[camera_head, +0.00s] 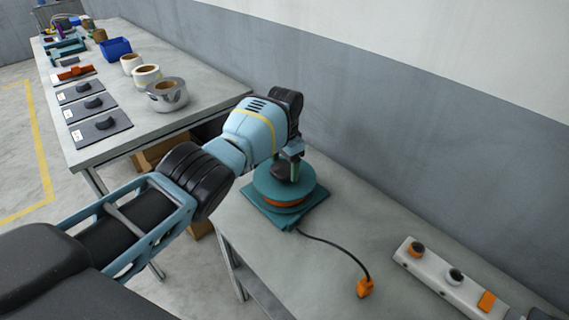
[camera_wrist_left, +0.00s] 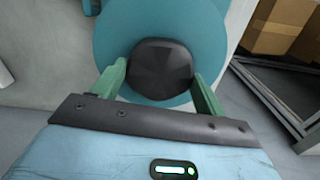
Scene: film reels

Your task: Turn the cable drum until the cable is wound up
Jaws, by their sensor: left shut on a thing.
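The cable drum (camera_head: 270,189) is a teal reel with an orange band, on a teal base plate (camera_head: 308,206) on the near table. A dark cable (camera_head: 338,248) runs from it across the table to an orange plug (camera_head: 365,287). My left gripper (camera_head: 288,160) is above the drum, pointing down. In the left wrist view, the gripper's green fingers (camera_wrist_left: 159,85) are on either side of a black knob (camera_wrist_left: 160,68) on the drum's teal top, shut on it. The knob is mostly hidden in the head view. My right gripper is not in view.
A white power strip (camera_head: 440,272) with plugs lies at the right of the table. A wall runs close behind. On the far table stand tape rolls (camera_head: 167,95), a blue bin (camera_head: 115,49) and dark plates (camera_head: 99,127). Cardboard boxes (camera_wrist_left: 281,24) show beyond the table edge in the left wrist view.

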